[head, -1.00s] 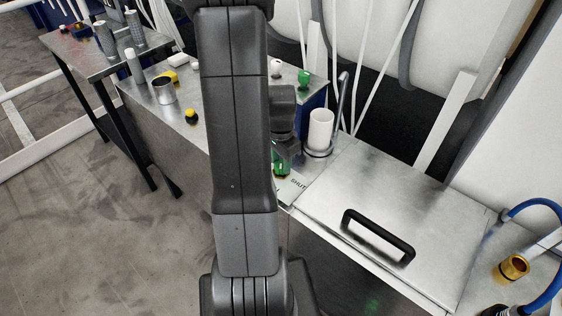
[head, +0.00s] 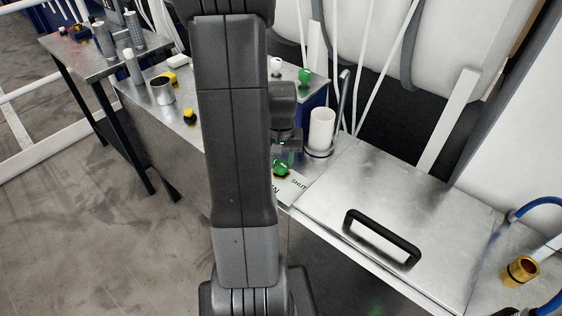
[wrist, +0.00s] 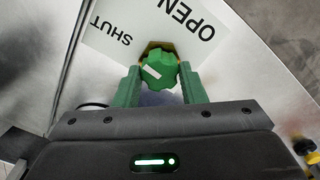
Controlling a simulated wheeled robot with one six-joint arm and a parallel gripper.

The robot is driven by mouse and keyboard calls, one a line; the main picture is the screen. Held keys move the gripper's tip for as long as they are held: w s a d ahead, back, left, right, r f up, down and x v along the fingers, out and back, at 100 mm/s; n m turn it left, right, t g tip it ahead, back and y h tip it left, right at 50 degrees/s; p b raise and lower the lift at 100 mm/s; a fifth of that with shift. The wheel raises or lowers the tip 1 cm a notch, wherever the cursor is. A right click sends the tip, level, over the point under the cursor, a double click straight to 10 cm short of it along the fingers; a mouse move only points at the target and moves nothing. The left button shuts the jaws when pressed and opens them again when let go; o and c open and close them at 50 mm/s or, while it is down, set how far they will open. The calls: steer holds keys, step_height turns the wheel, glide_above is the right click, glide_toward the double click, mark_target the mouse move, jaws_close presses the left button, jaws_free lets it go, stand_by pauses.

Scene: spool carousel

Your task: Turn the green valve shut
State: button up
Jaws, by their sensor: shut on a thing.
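The green valve (wrist: 160,68) is a lobed green knob with a white mark on its left part. It stands at a white label (wrist: 135,25) that reads OPEN and SHUT. My gripper (wrist: 161,80) has green fingers, one on each side of the knob, and is shut on it in the wrist view. I cannot tell exactly where the white mark points. In the head view the valve (head: 281,168) shows at the right edge of my arm, just below my gripper (head: 287,158). My arm hides part of the bench to its left.
A white cup (head: 320,130) stands close right of my gripper. A metal lid with a black handle (head: 382,238) lies further right. Another green knob (head: 305,77) is behind.

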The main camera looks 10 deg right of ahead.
mark_target(281, 163)
steer(key=shift+n, duration=0.5)
steer(key=o, duration=1)
steer(key=shift+r, duration=0.15)
step_height(281, 163, up, 14)
steer(key=shift+f, duration=0.2)
steer(key=shift+f, duration=0.15)
step_height(281, 163, down, 14)
steer(key=shift+r, duration=0.2)
stand_by(0.3)
